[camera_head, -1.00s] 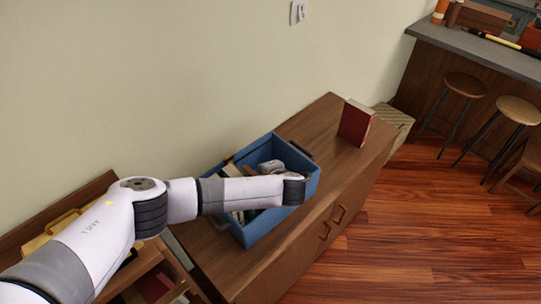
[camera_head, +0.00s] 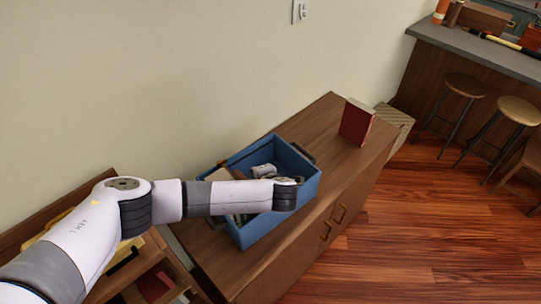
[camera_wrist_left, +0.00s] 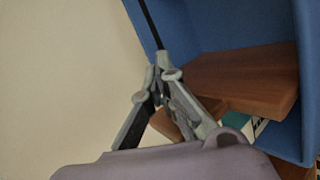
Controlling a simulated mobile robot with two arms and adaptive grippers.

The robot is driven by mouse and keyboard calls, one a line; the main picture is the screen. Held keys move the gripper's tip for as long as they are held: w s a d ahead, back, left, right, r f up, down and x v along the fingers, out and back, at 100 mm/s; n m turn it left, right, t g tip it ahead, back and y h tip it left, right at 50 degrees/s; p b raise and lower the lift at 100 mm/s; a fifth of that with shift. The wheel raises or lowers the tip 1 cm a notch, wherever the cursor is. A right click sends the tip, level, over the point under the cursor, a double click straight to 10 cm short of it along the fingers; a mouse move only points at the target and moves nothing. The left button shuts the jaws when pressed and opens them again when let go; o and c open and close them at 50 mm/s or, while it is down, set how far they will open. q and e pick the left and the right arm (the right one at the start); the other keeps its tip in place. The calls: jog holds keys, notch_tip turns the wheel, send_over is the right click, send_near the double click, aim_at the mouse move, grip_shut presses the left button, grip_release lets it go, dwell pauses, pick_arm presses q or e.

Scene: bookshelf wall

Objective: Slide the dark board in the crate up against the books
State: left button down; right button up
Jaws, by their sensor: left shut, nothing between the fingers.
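The blue crate (camera_head: 303,184) stands on the wooden cabinet. It also shows in the left wrist view (camera_wrist_left: 240,22). My left arm reaches across the crate, with my left gripper (camera_head: 263,172) over or inside it. In the left wrist view, the fingers of my left gripper (camera_wrist_left: 160,78) are shut and empty. A brown board (camera_wrist_left: 245,75) lies to their right, inside the crate. I cannot tell whether the fingers touch it. Books with a pale cover (camera_head: 218,175) show at the crate's left end. Part of the contents is hidden behind my forearm.
A red book (camera_head: 356,122) stands on the cabinet top (camera_head: 322,122) beyond the crate. The wall (camera_head: 180,80) rises close behind. A shelf with a yellow object lies at lower left. Stools and a counter stand at the far right.

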pick_arm(q)
jog(key=w+d+b, duration=0.1)
jog(key=w+d, duration=0.1)
jog(key=d, duration=0.1)
jog(key=shift+w+d+b, duration=0.15)
jog(key=shift+w+b, duration=0.2)
jog(key=shift+b, duration=0.05)
jog(key=v, duration=1.2)
dwell(0.4)
